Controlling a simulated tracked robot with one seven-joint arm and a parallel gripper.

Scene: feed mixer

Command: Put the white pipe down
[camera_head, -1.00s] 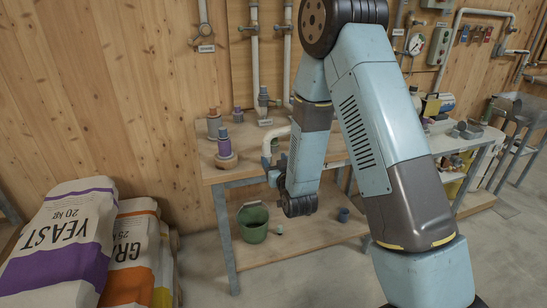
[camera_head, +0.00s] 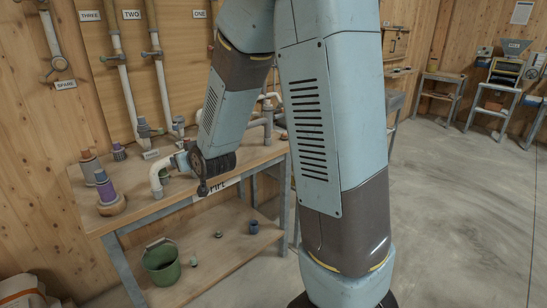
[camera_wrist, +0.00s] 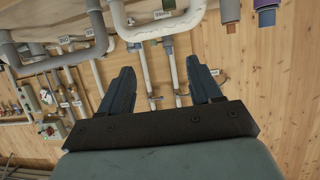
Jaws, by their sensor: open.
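The white pipe (camera_head: 157,178) is a bent piece at the bench top in the head view, left of my gripper (camera_head: 180,160). In the wrist view the white pipe (camera_wrist: 160,32) is a wide U shape across the top, just past the fingertips. My gripper (camera_wrist: 160,66) has its two dark blue fingers spread apart, with nothing seen gripped between them. The pipe looks apart from the fingers there. My wrist and forearm hide part of the bench behind them in the head view.
The wooden bench (camera_head: 150,208) holds purple and grey fittings (camera_head: 105,187) at its left end. A green bucket (camera_head: 161,263) stands on the lower shelf. Upright wall pipes (camera_head: 120,70) rise behind the bench. Open floor (camera_head: 450,190) lies to the right.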

